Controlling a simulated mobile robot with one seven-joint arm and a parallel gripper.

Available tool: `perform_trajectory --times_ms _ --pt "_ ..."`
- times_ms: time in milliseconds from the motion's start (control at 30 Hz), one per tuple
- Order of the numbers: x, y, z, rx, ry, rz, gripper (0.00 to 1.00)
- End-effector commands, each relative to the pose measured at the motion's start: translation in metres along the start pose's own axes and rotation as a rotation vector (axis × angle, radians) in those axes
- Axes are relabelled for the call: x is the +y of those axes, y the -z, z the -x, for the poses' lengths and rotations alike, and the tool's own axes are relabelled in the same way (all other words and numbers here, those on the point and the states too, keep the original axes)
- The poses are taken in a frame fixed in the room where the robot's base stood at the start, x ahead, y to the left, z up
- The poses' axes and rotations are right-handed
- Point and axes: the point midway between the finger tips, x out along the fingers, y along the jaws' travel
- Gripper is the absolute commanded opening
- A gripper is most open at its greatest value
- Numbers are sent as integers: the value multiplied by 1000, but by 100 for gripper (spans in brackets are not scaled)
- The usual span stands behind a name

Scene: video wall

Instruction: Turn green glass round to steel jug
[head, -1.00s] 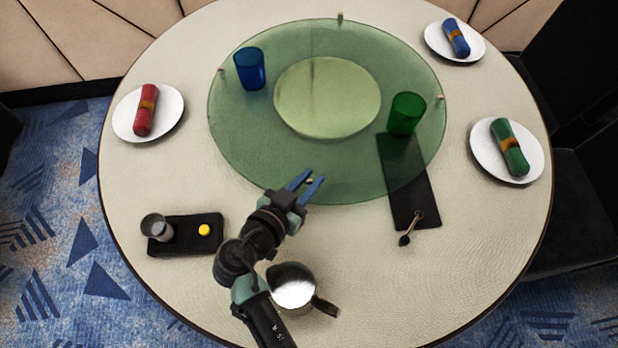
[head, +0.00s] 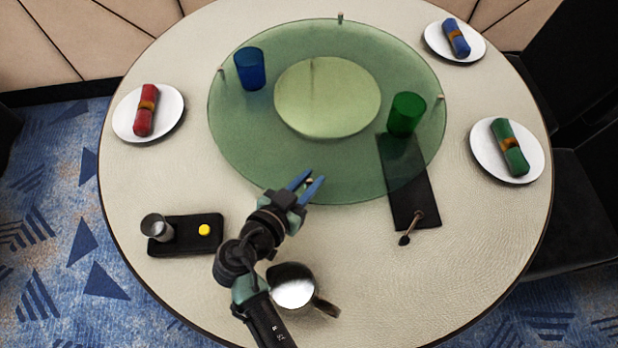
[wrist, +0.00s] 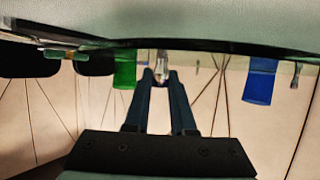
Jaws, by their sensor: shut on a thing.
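The green glass (head: 406,115) stands upright on the right part of the round green see-through turntable (head: 250,150). It also shows in the wrist view (wrist: 124,72). The steel jug (head: 292,287) stands on the table near the front, just right of my arm and off the turntable. My gripper (head: 314,180) is at the turntable's front edge, its blue fingers shut on a small rim knob (wrist: 161,66) between the tips. Several such knobs stand around the rim, one at the far edge (head: 340,17). The fingers partly hide the held knob.
A blue glass (head: 249,69) stands on the turntable's left. A black tray (head: 185,248) with a metal cup (head: 157,228) is at front left. A dark mat (head: 418,212) with a spoon (head: 411,229) reaches under the turntable's right. Plates with rolled napkins ring the table.

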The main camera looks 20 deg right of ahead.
Motion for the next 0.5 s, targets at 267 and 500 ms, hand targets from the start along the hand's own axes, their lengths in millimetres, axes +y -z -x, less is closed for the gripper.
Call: perform_trajectory --times_ms 267,500 --pt "-34 -11 7 0 8 -5 0" --pt "-79 -14 15 0 4 -3 0"
